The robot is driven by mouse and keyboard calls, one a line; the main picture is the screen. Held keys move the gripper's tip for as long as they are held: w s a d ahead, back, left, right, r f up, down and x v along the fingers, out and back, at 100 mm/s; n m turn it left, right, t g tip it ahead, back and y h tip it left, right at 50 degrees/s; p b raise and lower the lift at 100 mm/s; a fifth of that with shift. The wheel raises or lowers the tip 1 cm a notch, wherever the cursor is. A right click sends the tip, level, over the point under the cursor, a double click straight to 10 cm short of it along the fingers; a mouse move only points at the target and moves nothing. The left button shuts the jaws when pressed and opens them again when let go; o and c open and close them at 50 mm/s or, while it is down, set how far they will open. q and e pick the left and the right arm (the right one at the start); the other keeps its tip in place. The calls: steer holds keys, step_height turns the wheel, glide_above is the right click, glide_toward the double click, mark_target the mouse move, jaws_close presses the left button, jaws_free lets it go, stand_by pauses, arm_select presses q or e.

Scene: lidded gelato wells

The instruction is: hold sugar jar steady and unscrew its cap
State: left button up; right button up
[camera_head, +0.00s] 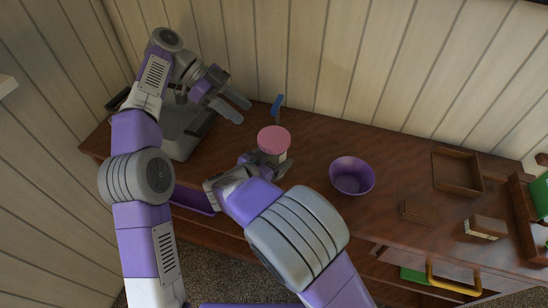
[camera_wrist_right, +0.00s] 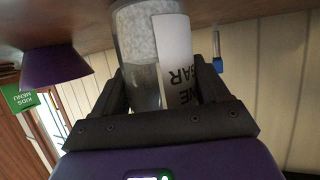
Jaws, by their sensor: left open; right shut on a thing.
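The sugar jar (camera_head: 283,156) stands on the brown counter with its pink cap (camera_head: 273,139) on top. In the right wrist view the clear jar (camera_wrist_right: 136,42) holds white grains and has a white label (camera_wrist_right: 174,55) with partly hidden lettering. My right gripper (camera_head: 270,168) is shut on the jar's body from the near side; its two fingers flank the jar in the wrist view. My left gripper (camera_head: 237,107) is open and empty, apart from the cap, above and to its left. The cap is outside the wrist view.
A purple bowl (camera_head: 352,177) stands right of the jar. A blue-topped item (camera_head: 277,104) is behind it. A grey appliance (camera_head: 183,137) is at the left, under my left arm.

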mark_target(273, 138)
arm_select(q)
steer(key=shift+o, duration=0.3)
